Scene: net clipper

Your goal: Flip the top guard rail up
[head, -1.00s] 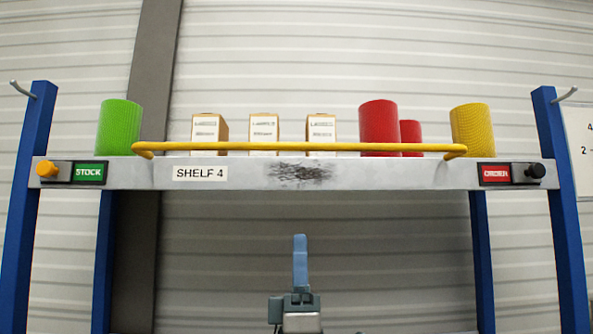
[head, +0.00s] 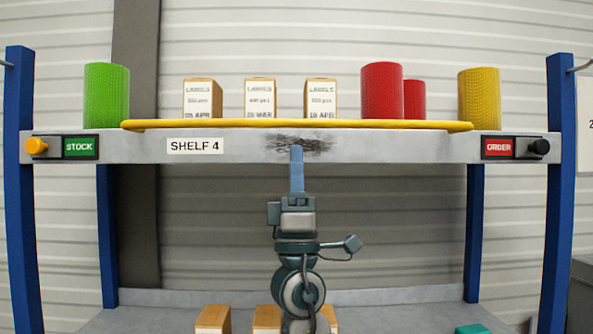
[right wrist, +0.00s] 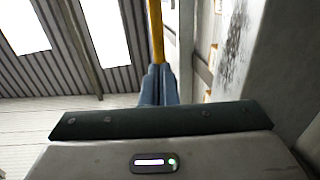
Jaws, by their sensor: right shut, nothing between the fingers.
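The yellow guard rail (head: 220,125) runs along the top front of the shelf marked SHELF 4 (head: 400,149), close to its upper edge. My right gripper (head: 297,152) points upward in front of the shelf's face, with its fingertips just under the rail's middle. Its blue fingers are together with nothing between them. In the right wrist view the fingers (right wrist: 158,80) point towards the yellow rail (right wrist: 156,30), which shows right beyond the tips. I cannot tell whether they touch it. My left gripper is out of view.
Behind the rail stand a green roll (head: 107,96), several label boxes (head: 260,97), red rolls (head: 382,90) and a yellow roll (head: 479,98). Blue posts (head: 559,200) flank the shelf. Boxes (head: 212,319) sit on a lower shelf.

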